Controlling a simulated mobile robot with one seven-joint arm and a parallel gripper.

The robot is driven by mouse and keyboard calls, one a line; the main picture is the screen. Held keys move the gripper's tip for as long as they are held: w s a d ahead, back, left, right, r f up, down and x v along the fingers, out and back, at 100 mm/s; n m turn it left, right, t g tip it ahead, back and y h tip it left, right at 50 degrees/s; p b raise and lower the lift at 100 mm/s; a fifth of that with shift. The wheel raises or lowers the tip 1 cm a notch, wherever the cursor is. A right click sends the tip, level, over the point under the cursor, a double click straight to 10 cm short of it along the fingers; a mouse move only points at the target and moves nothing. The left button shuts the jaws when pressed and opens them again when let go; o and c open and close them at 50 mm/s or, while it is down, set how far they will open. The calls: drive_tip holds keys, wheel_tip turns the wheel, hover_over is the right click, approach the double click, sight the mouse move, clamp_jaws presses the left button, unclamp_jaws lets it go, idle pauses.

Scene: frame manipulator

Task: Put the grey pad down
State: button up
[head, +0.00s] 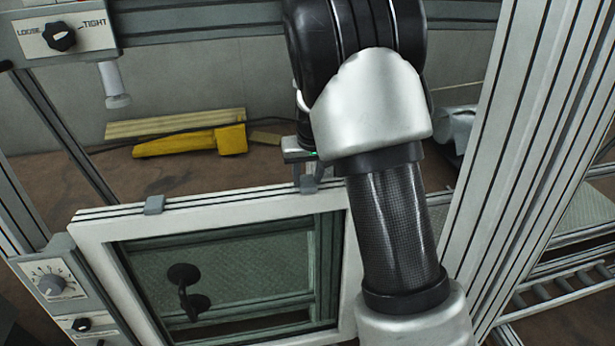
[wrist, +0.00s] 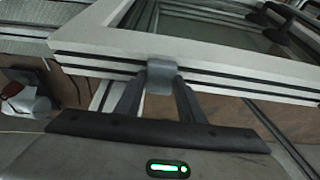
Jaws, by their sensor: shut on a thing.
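The grey pad (wrist: 162,72) is a small bent piece between my fingertips in the wrist view. It sits against the top edge of the white-framed window panel (wrist: 225,75). In the head view the pad (head: 309,184) shows at the right part of the panel's top rail (head: 235,205). My gripper (wrist: 160,88) is shut on the pad, one finger on each side. In the head view my gripper (head: 305,165) is partly hidden behind my arm. Whether the pad bears on the rail or only touches it, I cannot tell.
A second grey pad (head: 154,205) sits on the rail's left part. A yellow tool (head: 190,141) and a wooden strip (head: 175,123) lie behind the panel. A knob box (head: 50,282) is at left, a LOOSE–TIGHT knob (head: 60,36) above. A metal post (head: 530,150) stands at right.

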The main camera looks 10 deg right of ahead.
drive_tip(key=o, duration=1)
drive_tip(key=shift+o, duration=0.2)
drive_tip(key=shift+r+p, duration=0.55)
drive_tip(key=v, duration=1.1)
drive_tip(key=s+r+t+y, duration=0.1)
drive_tip(key=s+r, duration=0.3)
drive_tip(key=s, duration=0.3)
drive_tip(key=s+r, duration=0.4)
drive_tip(key=s, duration=0.3)
drive_tip(key=s+f+t+h, duration=0.1)
drive_tip(key=s, duration=1.4)
drive_tip(key=shift+s+b, duration=0.25)
drive_tip(key=shift+b, duration=0.15)
drive_tip(key=shift+a, duration=0.1)
